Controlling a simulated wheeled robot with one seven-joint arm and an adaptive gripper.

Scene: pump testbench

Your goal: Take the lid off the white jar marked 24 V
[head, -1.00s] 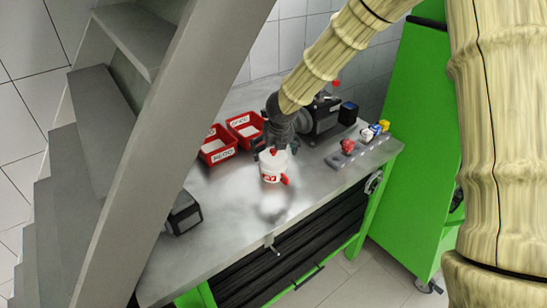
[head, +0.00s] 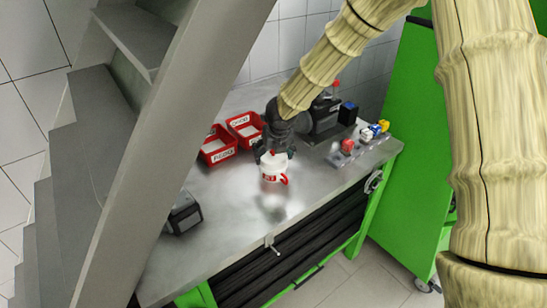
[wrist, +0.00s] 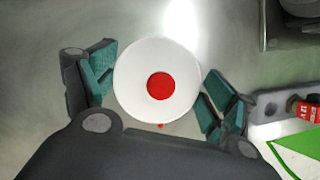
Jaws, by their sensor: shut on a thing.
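The white jar (head: 271,177) stands on the grey bench top, with a red label too small to read and a red handle on its right. Its round white lid (wrist: 135,95) has a red knob (wrist: 161,86) and fills the middle of the wrist view, hiding most of the jar. My gripper (head: 274,156) is above the jar, pointing down. In the wrist view, its green-padded fingers (wrist: 160,88) are on the left and right sides of the lid, shut on it. I cannot tell whether the lid is still seated on the jar.
Two red labelled bins (head: 218,148) stand behind and left of the jar. A dark machine (head: 322,118) is behind it. A grey strip with coloured knobs (head: 364,146) lies to the right. A dark box (head: 184,214) is at front left. Bench around the jar's front is clear.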

